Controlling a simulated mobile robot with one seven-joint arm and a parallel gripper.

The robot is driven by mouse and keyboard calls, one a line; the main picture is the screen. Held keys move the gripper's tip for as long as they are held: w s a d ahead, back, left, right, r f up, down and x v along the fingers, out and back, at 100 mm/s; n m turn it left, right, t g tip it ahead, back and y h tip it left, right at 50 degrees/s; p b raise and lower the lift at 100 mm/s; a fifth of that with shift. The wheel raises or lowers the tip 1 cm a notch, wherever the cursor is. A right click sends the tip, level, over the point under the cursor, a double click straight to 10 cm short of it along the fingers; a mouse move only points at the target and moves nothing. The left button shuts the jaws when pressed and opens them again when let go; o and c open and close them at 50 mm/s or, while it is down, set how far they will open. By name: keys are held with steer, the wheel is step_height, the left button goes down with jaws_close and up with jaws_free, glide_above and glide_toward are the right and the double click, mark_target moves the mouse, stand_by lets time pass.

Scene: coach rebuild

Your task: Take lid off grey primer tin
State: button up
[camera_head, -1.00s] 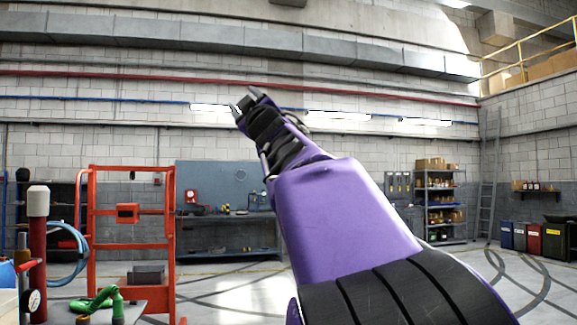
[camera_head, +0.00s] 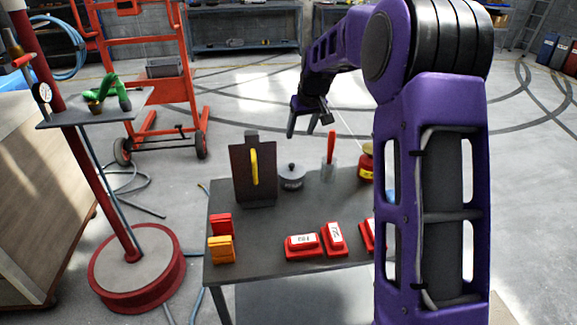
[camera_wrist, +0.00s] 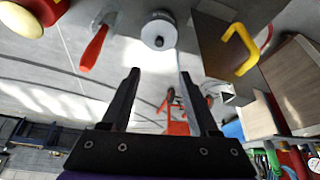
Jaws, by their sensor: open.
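The grey primer tin (camera_head: 291,182) stands upright near the back edge of the dark table, with its lid (camera_head: 291,169) on and a dark knob on top. The wrist view shows the tin (camera_wrist: 153,41) from above, beyond the fingertips. My gripper (camera_head: 301,133) is open and empty, pointing down above and behind the tin, apart from it. In the wrist view my gripper (camera_wrist: 159,73) has its two black fingers spread wide with nothing between them.
On the table (camera_head: 285,220), a dark board with a yellow handle (camera_head: 254,166) stands left of the tin. A red-handled tool (camera_head: 331,147) in a cup and a red-and-yellow container (camera_head: 367,165) stand right. Several red blocks (camera_head: 303,246) lie in front. My arm hides the table's right side.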

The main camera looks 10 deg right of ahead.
glide_above(292, 164)
steer(key=s, duration=0.3)
steer(key=f, duration=1)
steer(key=shift+w+d+f, duration=0.1)
steer(key=shift+w, duration=0.15)
steer(key=shift+d+x, duration=0.1)
steer(key=shift+x, duration=1.3)
steer(key=shift+d+x, duration=0.15)
steer(key=shift+x, duration=1.3)
steer(key=shift+s+a, duration=0.1)
steer(key=shift+s, duration=0.05)
jaws_close()
